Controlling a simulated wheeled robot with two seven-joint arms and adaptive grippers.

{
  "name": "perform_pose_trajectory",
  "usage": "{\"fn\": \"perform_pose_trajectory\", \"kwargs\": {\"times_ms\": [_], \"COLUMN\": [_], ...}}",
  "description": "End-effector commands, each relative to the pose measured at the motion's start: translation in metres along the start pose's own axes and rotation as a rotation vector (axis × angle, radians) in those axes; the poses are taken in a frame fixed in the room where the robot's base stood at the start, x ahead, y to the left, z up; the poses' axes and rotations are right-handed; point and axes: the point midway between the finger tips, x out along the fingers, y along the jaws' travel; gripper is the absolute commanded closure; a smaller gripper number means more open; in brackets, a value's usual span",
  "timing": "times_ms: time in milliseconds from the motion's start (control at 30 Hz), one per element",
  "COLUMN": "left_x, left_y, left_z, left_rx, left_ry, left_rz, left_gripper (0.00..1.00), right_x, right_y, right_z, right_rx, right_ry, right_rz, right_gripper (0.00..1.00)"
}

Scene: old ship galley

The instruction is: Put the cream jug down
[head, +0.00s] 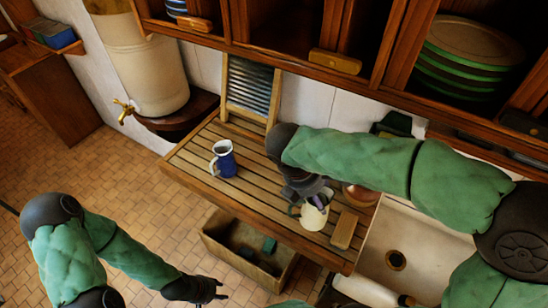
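The cream jug (313,217) is upright at the right part of the slatted wooden draining board (190,160). Its handle is on the left side. My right gripper (318,201) comes down from above, with its fingers at the jug's rim, and looks shut on it. The fingers are partly hidden by the hand. I cannot tell whether the jug's base touches the slats or hangs just above them. My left gripper (222,289) is low at the bottom, away from the board, empty, with its fingers apart.
A blue jug (224,160) stands on the board's left. A wooden block (344,230) and a copper bowl (360,195) are close right of the cream jug. A washboard (249,90) leans behind. The sink (420,255) is right; a crate (230,245) is below. Mid-board is clear.

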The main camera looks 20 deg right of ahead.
Motion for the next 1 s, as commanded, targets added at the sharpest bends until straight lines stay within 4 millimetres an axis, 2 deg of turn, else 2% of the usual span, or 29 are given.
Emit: {"fn": "perform_pose_trajectory", "kwargs": {"times_ms": [167,667,1000], "left_x": [-0.001,-0.007,-0.008], "left_y": [0.0,0.002,0.003], "left_z": [0.001,0.0,0.0], "left_rx": [0.0,0.0,0.0], "left_ry": [-0.001,0.0,0.0], "left_rz": [0.0,0.0,0.0], "left_gripper": [0.6,0.6,0.6], "right_x": [0.003,0.034,0.074], "right_y": [0.01,0.092,0.128], "right_z": [-0.002,-0.02,-0.038], "right_rx": [0.0,0.002,0.002], "right_ry": [-0.001,-0.001,0.0], "right_rz": [-0.001,-0.001,0.0], "right_gripper": [0.89,0.89,0.89]}}
